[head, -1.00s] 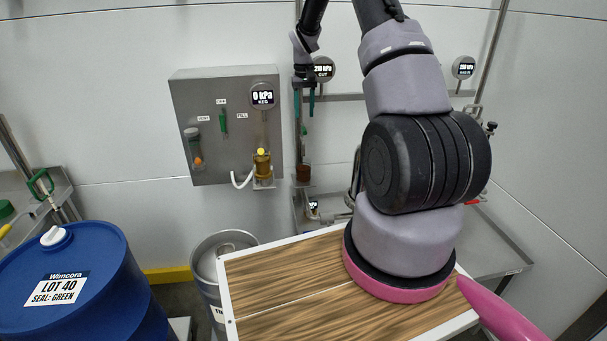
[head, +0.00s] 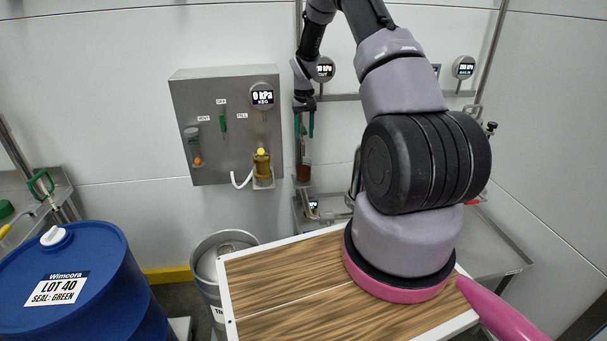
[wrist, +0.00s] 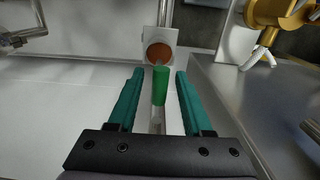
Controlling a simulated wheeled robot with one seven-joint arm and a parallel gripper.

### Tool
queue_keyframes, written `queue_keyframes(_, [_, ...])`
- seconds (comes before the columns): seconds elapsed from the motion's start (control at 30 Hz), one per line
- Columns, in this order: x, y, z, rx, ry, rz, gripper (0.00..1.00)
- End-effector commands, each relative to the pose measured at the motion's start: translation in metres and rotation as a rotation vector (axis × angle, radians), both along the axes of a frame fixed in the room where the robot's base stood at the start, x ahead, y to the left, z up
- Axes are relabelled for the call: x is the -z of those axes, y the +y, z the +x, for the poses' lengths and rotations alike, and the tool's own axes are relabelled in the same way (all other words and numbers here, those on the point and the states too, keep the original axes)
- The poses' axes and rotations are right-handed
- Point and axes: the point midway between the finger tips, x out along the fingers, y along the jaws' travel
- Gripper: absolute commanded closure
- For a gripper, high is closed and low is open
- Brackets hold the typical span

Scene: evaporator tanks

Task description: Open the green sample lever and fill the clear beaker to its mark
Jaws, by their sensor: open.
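My gripper (head: 304,124) points down in front of the back wall, to the right of the grey panel. In the wrist view its teal fingers (wrist: 160,100) are open on both sides of the green lever (wrist: 160,85), with a visible gap on each side. The lever sits on a pale stem. Beyond it, a round vessel with brown contents (wrist: 159,53), which looks like the beaker, stands on a light holder. In the head view the beaker (head: 303,172) is below my gripper and looks brown inside. Its mark and fill level cannot be made out.
The grey panel (head: 205,150) carries another green lever (head: 223,122), a gauge reading 0 kPa (head: 262,97) and a brass fitting (head: 262,163). A blue drum (head: 75,300), a metal keg (head: 212,255) and a wood-topped table (head: 290,285) stand in front. Pipes run along the wall.

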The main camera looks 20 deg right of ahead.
Motion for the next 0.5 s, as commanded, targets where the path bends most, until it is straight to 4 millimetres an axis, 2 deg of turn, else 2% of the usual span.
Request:
queue_keyframes(0.03, [-0.0001, 0.0000, 0.0000, 0.000, 0.000, 0.000, 0.50])
queue_keyframes(0.07, [-0.0001, 0.0000, 0.0000, 0.000, 0.000, 0.000, 0.58])
queue_keyframes(0.1, [-0.0001, 0.0000, 0.0000, 0.000, 0.000, 0.000, 0.73])
queue_keyframes(0.17, [-0.0001, 0.0000, 0.0000, 0.000, 0.000, 0.000, 0.96])
queue_keyframes(0.2, [-0.0002, 0.0000, 0.0000, 0.000, 0.000, 0.000, 1.00])
queue_keyframes(0.37, [-0.0002, -0.0020, -0.0002, -0.024, 0.000, 0.000, 1.00])
queue_keyframes(0.5, [-0.0002, -0.0084, -0.0009, -0.151, 0.000, 0.001, 1.00])
